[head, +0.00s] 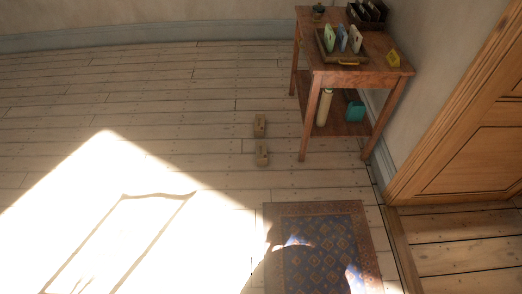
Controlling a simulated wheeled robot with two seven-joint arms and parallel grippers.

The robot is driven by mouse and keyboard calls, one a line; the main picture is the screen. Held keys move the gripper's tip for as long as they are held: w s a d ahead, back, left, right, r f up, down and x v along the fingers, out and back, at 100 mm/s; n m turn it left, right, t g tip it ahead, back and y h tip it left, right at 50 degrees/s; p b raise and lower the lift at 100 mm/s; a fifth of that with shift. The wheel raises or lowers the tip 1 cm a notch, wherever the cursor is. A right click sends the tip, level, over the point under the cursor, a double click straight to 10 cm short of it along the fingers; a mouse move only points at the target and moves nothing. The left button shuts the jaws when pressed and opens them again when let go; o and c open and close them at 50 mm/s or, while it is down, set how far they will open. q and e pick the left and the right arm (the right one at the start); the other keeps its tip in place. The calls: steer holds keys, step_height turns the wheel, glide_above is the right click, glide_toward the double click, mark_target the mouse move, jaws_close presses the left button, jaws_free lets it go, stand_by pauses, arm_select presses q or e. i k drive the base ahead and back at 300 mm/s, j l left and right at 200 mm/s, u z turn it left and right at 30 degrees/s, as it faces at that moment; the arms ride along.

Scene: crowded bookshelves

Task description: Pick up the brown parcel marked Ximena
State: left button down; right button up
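Neither of my grippers is in view.
A wooden side table (375,62) holds a tray (343,60) of upright items and a dark box. Its lower shelf has a pale bottle (324,107) and teal object (355,111). A patterned rug (318,245) lies in front; a wooden door (475,150) is right. Left floor is clear.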

mark_target(262, 154)
steer(key=i+j+z, duration=0.1)
steer(key=i, duration=0.35)
steer(key=i+j+z, duration=0.1)
steer(key=i, duration=0.35)
steer(key=i+j+z, duration=0.1)
steer(key=i+j, duration=0.2)
steer(key=i, duration=0.15)
